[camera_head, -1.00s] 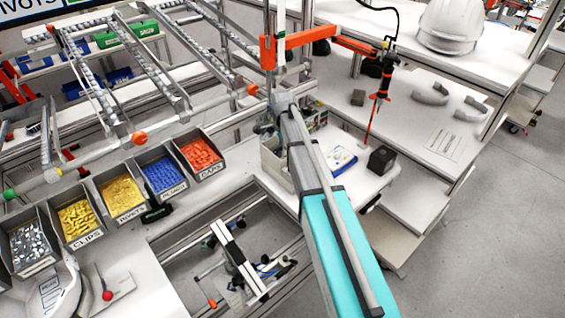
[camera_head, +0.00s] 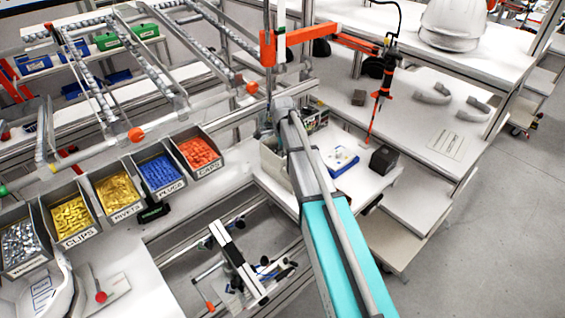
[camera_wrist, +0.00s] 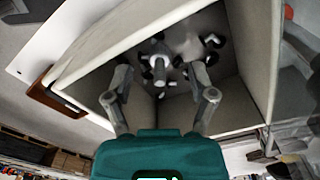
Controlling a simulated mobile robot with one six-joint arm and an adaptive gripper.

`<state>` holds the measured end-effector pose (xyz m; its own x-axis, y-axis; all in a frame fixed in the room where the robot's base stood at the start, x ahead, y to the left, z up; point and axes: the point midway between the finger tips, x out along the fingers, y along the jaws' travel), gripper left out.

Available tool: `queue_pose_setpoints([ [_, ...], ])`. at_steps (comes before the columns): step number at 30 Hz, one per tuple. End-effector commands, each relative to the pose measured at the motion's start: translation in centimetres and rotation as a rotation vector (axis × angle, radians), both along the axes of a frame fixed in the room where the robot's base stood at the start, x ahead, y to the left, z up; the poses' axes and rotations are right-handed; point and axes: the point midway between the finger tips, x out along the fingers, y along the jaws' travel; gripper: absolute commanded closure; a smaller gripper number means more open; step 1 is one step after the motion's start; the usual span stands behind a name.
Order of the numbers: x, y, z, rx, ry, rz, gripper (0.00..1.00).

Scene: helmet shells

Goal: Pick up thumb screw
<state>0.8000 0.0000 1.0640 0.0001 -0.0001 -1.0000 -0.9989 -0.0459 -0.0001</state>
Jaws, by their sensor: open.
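In the wrist view, several dark and pale thumb screws lie inside a light, open-topped bin (camera_wrist: 245,103). One thumb screw (camera_wrist: 158,66) with a pale shank shows between the fingers of my gripper (camera_wrist: 160,74). My gripper is open, with its two grey fingers apart at the bin's opening and nothing clearly held. I cannot tell how far the fingertips are from the screw. In the head view, the cream bin (camera_head: 273,168) stands at the corner of the white table, partly hidden by my arm. The screws inside are not visible there.
The bin walls stand close around my fingers. Right of the bin are a blue-and-white packet (camera_head: 341,160) and a dark block (camera_head: 383,159). An orange arm with a hanging tool (camera_head: 385,80) is above the table. Parts bins (camera_head: 196,153) line the left.

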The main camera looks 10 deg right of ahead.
Motion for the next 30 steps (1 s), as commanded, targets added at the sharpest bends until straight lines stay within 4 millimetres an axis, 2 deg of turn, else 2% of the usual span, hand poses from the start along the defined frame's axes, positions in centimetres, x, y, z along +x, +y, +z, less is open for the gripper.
queue_pose_setpoints([
  [1, 0.0, 0.0, -0.8, 0.0, 0.0, 0.0, 0.28],
  [8, 0.0, 0.0, -1.9, 0.0, 0.0, 0.0, 0.28],
  [28, 0.0, 0.0, -1.9, 0.0, 0.0, 0.0, 0.28],
  [30, 0.0, 0.0, -2.0, 0.0, 0.0, 0.0, 0.39],
])
